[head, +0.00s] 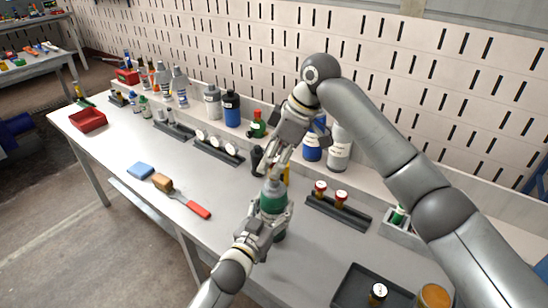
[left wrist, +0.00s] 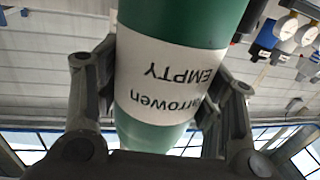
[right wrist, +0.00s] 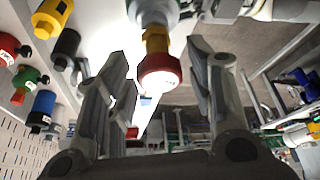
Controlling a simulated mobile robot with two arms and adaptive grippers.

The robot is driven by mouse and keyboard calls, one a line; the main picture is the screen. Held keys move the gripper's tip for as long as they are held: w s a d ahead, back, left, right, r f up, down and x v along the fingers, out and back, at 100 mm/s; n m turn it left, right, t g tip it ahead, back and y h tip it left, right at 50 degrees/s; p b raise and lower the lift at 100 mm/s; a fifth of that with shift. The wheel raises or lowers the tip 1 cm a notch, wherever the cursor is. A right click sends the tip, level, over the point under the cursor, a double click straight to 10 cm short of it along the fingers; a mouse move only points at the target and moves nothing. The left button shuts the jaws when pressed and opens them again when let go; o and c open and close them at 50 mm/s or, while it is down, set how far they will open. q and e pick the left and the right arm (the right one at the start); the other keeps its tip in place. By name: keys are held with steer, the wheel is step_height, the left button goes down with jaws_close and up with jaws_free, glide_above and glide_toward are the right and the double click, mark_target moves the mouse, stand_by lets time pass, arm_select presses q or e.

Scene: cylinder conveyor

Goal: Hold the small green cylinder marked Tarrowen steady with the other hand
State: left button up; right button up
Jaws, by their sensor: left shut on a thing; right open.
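The small green cylinder (head: 273,203) stands roughly upright over the near part of the bench. Its white label in the left wrist view reads "Tarrowen EMPTY" (left wrist: 165,75). My left gripper (head: 266,222) is shut around its body, one finger on each side. My right gripper (head: 276,163) is open just above the cylinder's top. In the right wrist view, a brass fitting with a red cap (right wrist: 158,72) shows between the spread fingers, below a grey shoulder. I cannot tell whether the fingers touch it. The cylinder's base is partly hidden by my left gripper.
Two red-topped fittings (head: 341,196) sit in a dark rack to the right. A dark tray (head: 350,288) is at the front right. A blue bottle (head: 232,110) and others line the back.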

steer(key=shift+n+g, duration=0.4)
steer(key=shift+n, duration=0.6)
steer(key=shift+f, duration=1.25)
jaws_close()
steer(key=m+t, duration=0.1)
steer(key=m, duration=0.3)
steer(key=shift+t, duration=0.3)
steer(key=shift+m+t+h, duration=0.3)
steer(key=shift+m+h, duration=0.1)
steer(key=shift+m, duration=0.6)
